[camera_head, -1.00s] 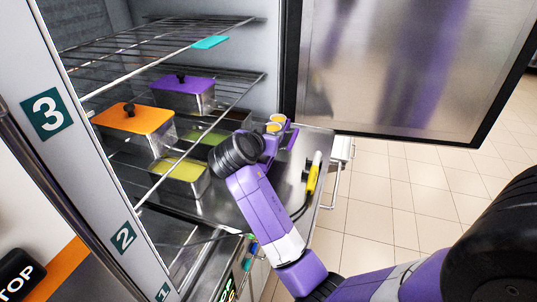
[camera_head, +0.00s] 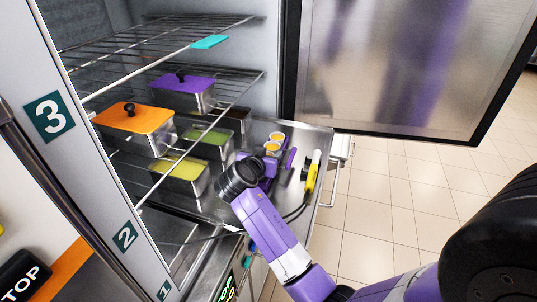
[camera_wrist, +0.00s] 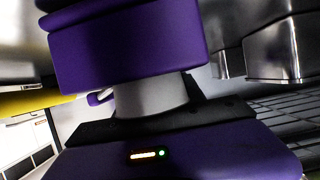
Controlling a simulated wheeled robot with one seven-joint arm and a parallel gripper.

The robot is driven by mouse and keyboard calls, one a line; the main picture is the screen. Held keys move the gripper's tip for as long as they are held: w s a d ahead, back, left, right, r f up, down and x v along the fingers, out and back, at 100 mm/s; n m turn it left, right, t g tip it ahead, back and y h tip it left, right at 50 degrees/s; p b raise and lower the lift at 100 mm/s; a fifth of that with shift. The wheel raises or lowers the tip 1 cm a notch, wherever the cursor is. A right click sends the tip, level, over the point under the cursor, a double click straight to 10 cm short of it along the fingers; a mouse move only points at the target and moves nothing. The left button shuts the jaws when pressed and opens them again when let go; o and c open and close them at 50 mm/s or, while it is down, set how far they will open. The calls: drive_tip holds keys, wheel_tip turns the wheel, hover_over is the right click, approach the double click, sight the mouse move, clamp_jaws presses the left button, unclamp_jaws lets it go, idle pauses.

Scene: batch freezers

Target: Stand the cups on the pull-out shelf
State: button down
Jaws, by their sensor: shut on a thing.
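Two small cups with yellow-orange tops, the far cup (camera_head: 277,137) and the near cup (camera_head: 271,149), show close together at my fingertips in the head view. My gripper (camera_head: 268,160) is low over the steel pull-out shelf (camera_head: 285,205). My wrist hides part of the shelf.
A yellow-handled probe (camera_head: 312,177) with a black cable lies right of my gripper. Steel pans, one with yellow-green contents (camera_head: 180,170), one with an orange lid (camera_head: 133,117), stand on the left. The open freezer door (camera_head: 400,60) blocks the back right.

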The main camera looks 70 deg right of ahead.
drive_tip(key=c, duration=0.7)
unclamp_jaws()
drive_tip(key=shift+r, duration=0.15)
drive_tip(key=b+v, duration=0.1)
drive_tip(key=v, duration=1.1)
drive_tip(key=shift+b, duration=0.3)
